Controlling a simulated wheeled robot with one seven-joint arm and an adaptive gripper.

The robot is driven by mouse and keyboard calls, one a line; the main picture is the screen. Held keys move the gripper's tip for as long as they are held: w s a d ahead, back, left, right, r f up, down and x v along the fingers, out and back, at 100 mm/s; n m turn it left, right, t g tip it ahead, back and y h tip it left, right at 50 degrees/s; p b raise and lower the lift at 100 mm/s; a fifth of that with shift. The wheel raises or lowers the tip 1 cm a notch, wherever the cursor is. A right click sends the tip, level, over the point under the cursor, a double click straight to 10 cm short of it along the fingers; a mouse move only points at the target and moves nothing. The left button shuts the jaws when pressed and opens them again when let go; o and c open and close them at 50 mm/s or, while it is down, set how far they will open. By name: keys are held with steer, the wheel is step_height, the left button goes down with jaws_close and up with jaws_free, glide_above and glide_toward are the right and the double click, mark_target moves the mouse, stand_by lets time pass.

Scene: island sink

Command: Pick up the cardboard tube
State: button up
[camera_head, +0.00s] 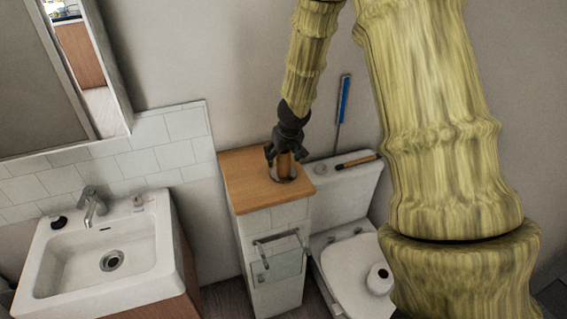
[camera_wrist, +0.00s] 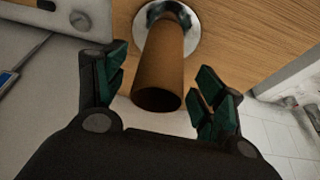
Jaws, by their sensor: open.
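The cardboard tube (camera_wrist: 163,68) is a brown hollow cylinder. In the wrist view it rises from a shiny round metal base (camera_wrist: 194,37) on a wooden top, with its open end toward the camera. In the head view the tube (camera_head: 284,166) stands on the wooden cabinet top, partly hidden by my gripper. My gripper (camera_head: 283,155) is above the cabinet top. In the wrist view my gripper (camera_wrist: 160,92) is open, with one dark green finger on each side of the tube. Gaps show between the fingers and the tube.
The narrow cabinet's wooden top (camera_head: 246,180) stands between a white sink (camera_head: 62,262) and a toilet (camera_head: 350,262). A wooden-handled tool (camera_head: 357,162) lies on the cistern. The wall is close behind the cabinet.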

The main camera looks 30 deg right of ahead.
mark_target(282, 161)
steer(key=b+x, duration=0.1)
steer(key=x, duration=0.2)
steer(key=shift+s+f+b, duration=0.15)
steer(key=shift+f+b, duration=0.1)
steer(key=shift+b, duration=0.05)
steer(key=shift+f, duration=0.2)
steer(key=shift+c, duration=0.4)
steer(key=c, duration=0.7)
